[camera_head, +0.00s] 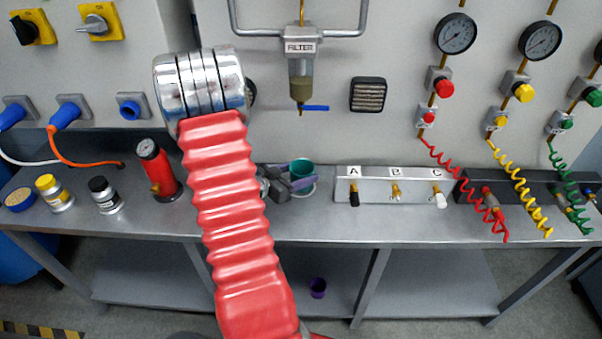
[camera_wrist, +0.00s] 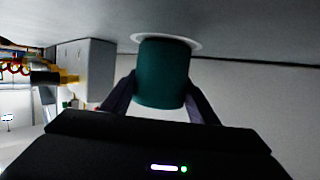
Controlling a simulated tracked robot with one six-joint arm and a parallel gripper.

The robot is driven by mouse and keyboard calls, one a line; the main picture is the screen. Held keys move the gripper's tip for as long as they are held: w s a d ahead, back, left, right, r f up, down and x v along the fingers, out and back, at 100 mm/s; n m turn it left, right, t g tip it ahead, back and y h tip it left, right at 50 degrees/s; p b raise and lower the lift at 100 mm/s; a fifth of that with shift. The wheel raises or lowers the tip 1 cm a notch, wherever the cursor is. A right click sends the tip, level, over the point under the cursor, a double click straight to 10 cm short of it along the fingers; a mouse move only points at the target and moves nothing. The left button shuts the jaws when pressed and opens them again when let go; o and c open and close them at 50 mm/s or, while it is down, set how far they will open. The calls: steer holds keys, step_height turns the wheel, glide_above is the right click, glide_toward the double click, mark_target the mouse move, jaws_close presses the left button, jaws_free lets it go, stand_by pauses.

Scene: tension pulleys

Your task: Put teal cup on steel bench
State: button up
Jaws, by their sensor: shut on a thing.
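The teal cup (camera_head: 302,167) is over the steel bench (camera_head: 310,222), just left of the switch panel. It also shows large in the wrist view (camera_wrist: 163,75), between the two dark fingers. My gripper (camera_head: 287,185) is shut on it; the fingers show on both sides of it in the wrist view (camera_wrist: 160,100). A white round plate (camera_wrist: 196,43) shows at the far end of the cup. I cannot tell whether the cup touches it or the bench. My red arm hides part of the bench to the left.
A switch panel (camera_head: 374,185) marked A, B, C stands to the right. A red cylinder (camera_head: 158,170) and small jars (camera_head: 104,195) stand left of my arm. Coiled hoses (camera_head: 463,178) hang at the right.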

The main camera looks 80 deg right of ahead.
steer(key=shift+f, duration=0.2)
steer(key=o, duration=1.1)
steer(key=shift+o, duration=0.2)
steer(key=shift+r, duration=0.1)
steer(key=shift+r, duration=0.1)
steer(key=v, duration=1.2)
steer(key=shift+w+r, duration=0.1)
